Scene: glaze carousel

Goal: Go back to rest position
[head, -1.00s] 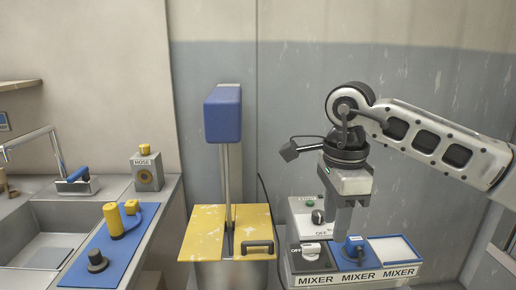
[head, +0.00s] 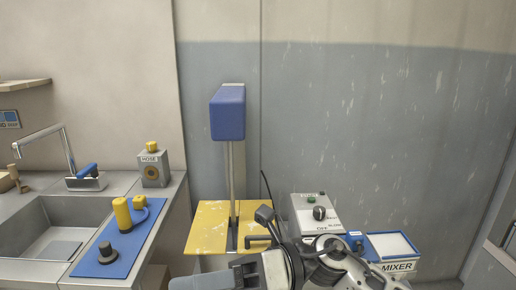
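My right gripper (head: 190,283) is low in the picture at the bottom edge, pointing left, in front of the yellow-topped mixer bin (head: 208,228). Its fingers are seen side-on and partly cut off, so I cannot tell whether they are open or shut. I see nothing held in it. My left gripper is not in view.
A grey switch box (head: 317,213) stands behind my arm. A blue knob (head: 354,238) shows partly beside it. At left are a sink (head: 50,228), a tap (head: 68,150), a blue mat (head: 125,250) with yellow and black fittings, and a hose box (head: 152,171). A blue mixer head (head: 228,112) rises at centre.

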